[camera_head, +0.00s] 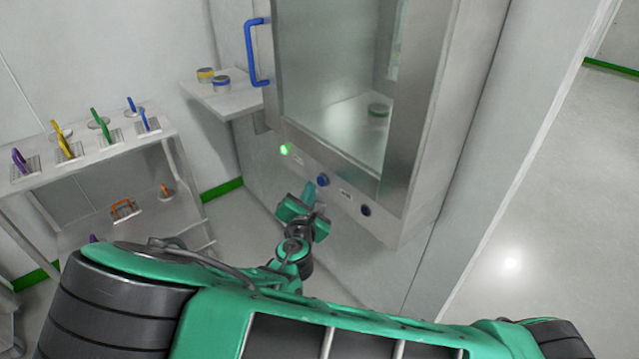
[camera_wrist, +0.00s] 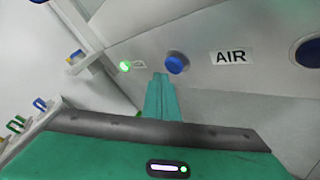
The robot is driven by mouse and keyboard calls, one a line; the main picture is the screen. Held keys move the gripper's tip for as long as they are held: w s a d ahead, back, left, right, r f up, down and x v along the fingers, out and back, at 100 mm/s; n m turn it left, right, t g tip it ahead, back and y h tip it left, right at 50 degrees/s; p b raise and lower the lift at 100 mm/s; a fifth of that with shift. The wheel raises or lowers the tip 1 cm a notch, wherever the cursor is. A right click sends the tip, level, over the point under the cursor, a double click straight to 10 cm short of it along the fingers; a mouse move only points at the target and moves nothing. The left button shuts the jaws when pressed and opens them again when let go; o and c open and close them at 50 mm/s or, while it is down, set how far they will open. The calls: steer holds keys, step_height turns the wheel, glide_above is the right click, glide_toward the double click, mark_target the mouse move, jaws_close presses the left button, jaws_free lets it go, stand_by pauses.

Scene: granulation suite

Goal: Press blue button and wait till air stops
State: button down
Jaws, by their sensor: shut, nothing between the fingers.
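The blue button (camera_wrist: 177,62) sits on the metal panel below the cabinet window, just left of a label (camera_wrist: 231,57) reading AIR. It also shows in the head view (camera_head: 323,180). My gripper (camera_wrist: 160,78) is shut and empty, its fingertips pointing at the panel just left of and below the blue button in the wrist view. I cannot tell whether it touches the panel. In the head view my gripper (camera_head: 309,190) is just below and left of the button. A green lamp (camera_head: 284,150) glows to the left on the same panel.
A second dark blue button (camera_head: 366,210) is to the right on the panel. A side shelf (camera_head: 222,101) and a rack (camera_head: 90,163) with coloured-handled items stand left.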

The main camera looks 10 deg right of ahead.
steer(key=shift+w+d, duration=0.1)
steer(key=shift+d, duration=0.15)
stand_by(0.7)
steer(key=shift+w+d, duration=0.1)
steer(key=shift+d, duration=0.05)
steer(key=shift+w+d, duration=0.25)
steer(key=shift+d, duration=0.1)
stand_by(1.0)
steer(key=shift+s+a, duration=0.1)
steer(key=shift+a, duration=0.05)
steer(key=shift+s+a, duration=0.4)
steer(key=shift+a, duration=0.2)
steer(key=s+a, duration=0.1)
steer(key=a, duration=0.1)
steer(key=s+a, duration=0.1)
steer(key=a, duration=0.1)
steer(key=shift+s, duration=0.4)
stand_by(0.3)
stand_by(0.5)
